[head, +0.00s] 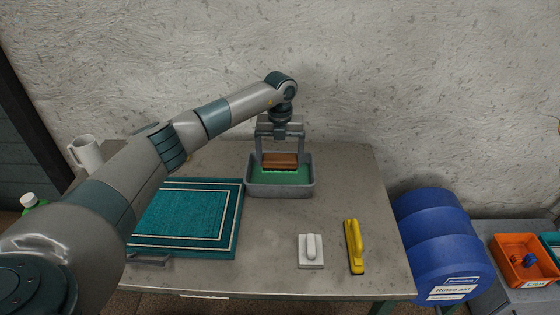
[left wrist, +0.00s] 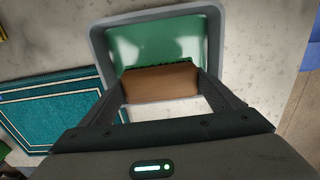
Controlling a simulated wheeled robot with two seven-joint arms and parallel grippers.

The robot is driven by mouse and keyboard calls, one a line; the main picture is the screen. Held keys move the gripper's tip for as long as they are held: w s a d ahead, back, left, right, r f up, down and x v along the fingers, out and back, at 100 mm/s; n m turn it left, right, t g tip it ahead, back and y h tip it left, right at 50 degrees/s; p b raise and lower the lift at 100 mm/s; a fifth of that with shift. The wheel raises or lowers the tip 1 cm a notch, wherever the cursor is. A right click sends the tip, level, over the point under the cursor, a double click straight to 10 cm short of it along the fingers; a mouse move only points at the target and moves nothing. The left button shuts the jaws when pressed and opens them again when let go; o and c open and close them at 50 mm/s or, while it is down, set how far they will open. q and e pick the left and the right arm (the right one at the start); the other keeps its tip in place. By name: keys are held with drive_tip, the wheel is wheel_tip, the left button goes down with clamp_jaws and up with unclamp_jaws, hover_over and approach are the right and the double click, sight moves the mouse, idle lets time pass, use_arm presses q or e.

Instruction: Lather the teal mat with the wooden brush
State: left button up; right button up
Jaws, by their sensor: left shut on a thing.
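The wooden brush (head: 280,159) is between the fingers of my left gripper (head: 280,158), which is shut on it. The brush is over the grey tray (head: 281,190) of green liquid. The left wrist view shows the brush's brown block (left wrist: 160,84) between the fingers, with dark bristles along its far edge over the green liquid. Whether the bristles touch the liquid I cannot tell. The teal mat (head: 190,216) with pale border lines lies flat on the table, left of the tray; my left arm covers its left part. My right gripper is not in view.
A white mug (head: 86,153) stands at the back left.

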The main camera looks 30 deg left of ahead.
use_arm(q)
drive_tip(key=shift+r+p, duration=0.9)
drive_tip(key=shift+r, duration=1.15)
drive_tip(key=shift+d, duration=0.1)
